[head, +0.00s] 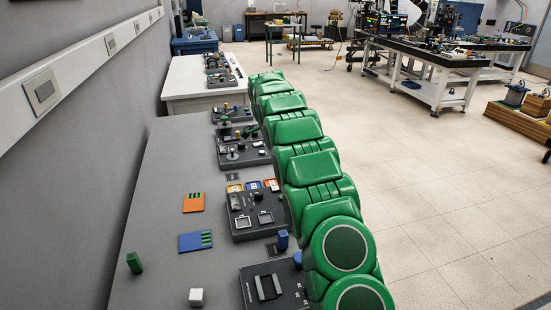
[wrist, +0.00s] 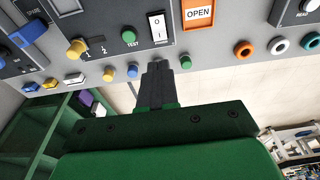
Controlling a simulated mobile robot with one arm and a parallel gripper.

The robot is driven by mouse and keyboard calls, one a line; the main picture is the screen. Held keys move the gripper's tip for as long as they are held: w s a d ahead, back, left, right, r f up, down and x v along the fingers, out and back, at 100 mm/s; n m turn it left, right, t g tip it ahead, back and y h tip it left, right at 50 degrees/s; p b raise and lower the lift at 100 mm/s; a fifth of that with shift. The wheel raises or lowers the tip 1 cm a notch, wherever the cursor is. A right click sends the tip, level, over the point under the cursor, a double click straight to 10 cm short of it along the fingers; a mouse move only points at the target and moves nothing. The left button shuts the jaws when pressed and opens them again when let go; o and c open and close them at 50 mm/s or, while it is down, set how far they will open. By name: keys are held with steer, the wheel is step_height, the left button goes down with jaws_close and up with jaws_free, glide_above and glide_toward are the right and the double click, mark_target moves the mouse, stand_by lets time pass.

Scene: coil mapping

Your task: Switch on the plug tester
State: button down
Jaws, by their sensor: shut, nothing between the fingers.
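In the wrist view a dark grey panel crosses the top, and I cannot read a name on it that marks it as the plug tester. It bears a white rocker power switch (wrist: 157,27) marked O and I, a green TEST button (wrist: 128,34) to its left and an orange OPEN sign (wrist: 198,14) to its right. My gripper (wrist: 158,66) is shut and empty, its dark fingertips just below the switch in the picture, near the panel's edge. I cannot tell whether they touch the panel. My gripper is not distinguishable in the head view.
A yellow knob (wrist: 76,49) and a blue handle (wrist: 31,32) are left of the switch. Orange and white ring sockets (wrist: 280,44) are at right. In the head view several dark devices (head: 240,148) line the grey bench (head: 165,165), with open floor (head: 430,190) to the right.

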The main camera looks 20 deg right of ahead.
mark_target(277, 187)
steer(key=f, duration=0.3)
steer(key=d+f, duration=0.1)
steer(key=f, duration=0.7)
steer(key=shift+d, duration=0.4)
steer(key=shift+f, duration=0.1)
steer(key=shift+d+f+y, duration=0.1)
steer(key=shift+f+y, duration=0.05)
steer(key=shift+y, duration=0.15)
steer(key=shift+a+r, duration=0.25)
steer(key=shift+a, duration=0.55)
steer(key=shift+r, duration=0.1)
step_height(277, 187, up, 14)
steer(key=a, duration=0.2)
steer(key=shift+f, duration=0.2)
